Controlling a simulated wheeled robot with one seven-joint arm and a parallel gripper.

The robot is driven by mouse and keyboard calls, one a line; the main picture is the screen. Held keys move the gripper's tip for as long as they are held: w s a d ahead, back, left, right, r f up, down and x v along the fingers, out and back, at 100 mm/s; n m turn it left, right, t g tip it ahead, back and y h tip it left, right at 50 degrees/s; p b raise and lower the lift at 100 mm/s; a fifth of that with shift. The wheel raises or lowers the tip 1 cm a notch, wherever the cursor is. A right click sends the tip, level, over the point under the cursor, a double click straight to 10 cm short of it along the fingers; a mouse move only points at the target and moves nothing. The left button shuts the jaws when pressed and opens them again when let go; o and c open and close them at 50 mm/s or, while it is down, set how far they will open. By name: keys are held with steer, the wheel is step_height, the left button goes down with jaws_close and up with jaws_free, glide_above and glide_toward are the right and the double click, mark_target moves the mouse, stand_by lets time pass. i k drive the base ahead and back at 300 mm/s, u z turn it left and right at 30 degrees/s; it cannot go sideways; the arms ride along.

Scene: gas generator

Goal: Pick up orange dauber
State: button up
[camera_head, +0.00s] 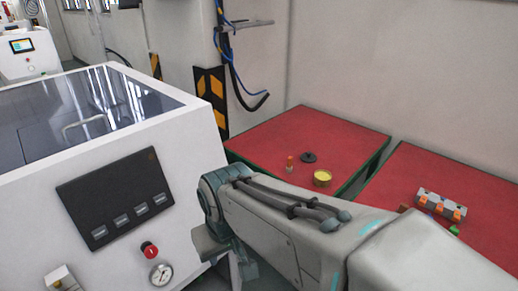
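A small orange dauber (290,164) stands upright on the near red-topped table (262,146), in the middle of the head view. It has an orange upper part and a paler base. A black round lid-like disc (309,157) lies just behind it to the right. A round tin with a yellow top (322,178) stands to its right. My arm reaches in from the lower right and ends in a joint at the left of the table's front. The fingers of my gripper are not visible. Nothing is seen touching the dauber.
A white machine (130,170) with a dark glass lid, control panel and red button fills the left. A second red table (460,180) at right holds a grey rack with orange parts (440,205). A wall stands behind. The near table's rear is clear.

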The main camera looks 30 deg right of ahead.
mark_target(289, 167)
steer(key=z, duration=0.6)
steer(key=i, duration=0.85)
steer(key=z, duration=0.8)
